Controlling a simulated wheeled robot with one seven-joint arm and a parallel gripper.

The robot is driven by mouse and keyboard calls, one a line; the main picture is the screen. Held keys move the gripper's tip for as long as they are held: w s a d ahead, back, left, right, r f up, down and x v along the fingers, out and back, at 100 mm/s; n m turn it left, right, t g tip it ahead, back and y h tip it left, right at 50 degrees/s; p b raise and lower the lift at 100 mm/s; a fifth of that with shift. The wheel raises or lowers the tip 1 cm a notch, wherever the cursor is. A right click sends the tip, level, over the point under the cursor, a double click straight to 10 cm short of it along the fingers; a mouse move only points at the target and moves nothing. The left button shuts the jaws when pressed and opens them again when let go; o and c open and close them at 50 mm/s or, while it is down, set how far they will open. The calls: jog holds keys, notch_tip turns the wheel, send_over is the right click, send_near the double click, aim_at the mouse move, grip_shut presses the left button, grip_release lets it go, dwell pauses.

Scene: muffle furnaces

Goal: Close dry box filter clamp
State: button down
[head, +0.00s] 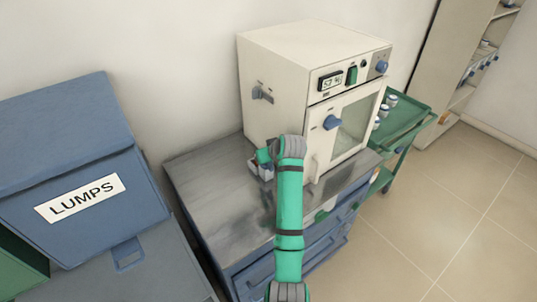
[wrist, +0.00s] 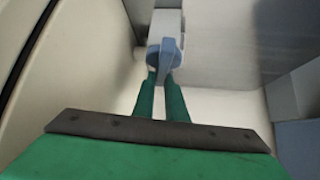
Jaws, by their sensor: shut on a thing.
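The dry box (head: 285,100) is a cream cabinet on a grey-topped bench, with a windowed door, a blue door knob and a small display. My gripper (head: 264,156) is low beside the box's left side in the head view, partly hidden by my own wrist. A grey fitting (head: 262,170) shows just below it. In the wrist view my gripper (wrist: 163,78) is shut on a small blue-grey lever, which I take for the filter clamp (wrist: 168,50). The lever stands out from a pale grey block behind it. How far the clamp is closed I cannot tell.
The bench top (head: 215,190) is bare left of the box. A green trolley (head: 405,118) with several jars stands at the right, before shelves (head: 465,80). The floor at right is clear.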

jog(key=shift+f+n+y, duration=0.1)
jog(key=shift+n+y, duration=0.2)
jog(key=shift+n, duration=0.1)
jog(key=c, duration=1.8)
grip_release()
jog(key=shift+s, duration=0.1)
jog(key=v, duration=1.1)
jog(key=shift+w, duration=0.2)
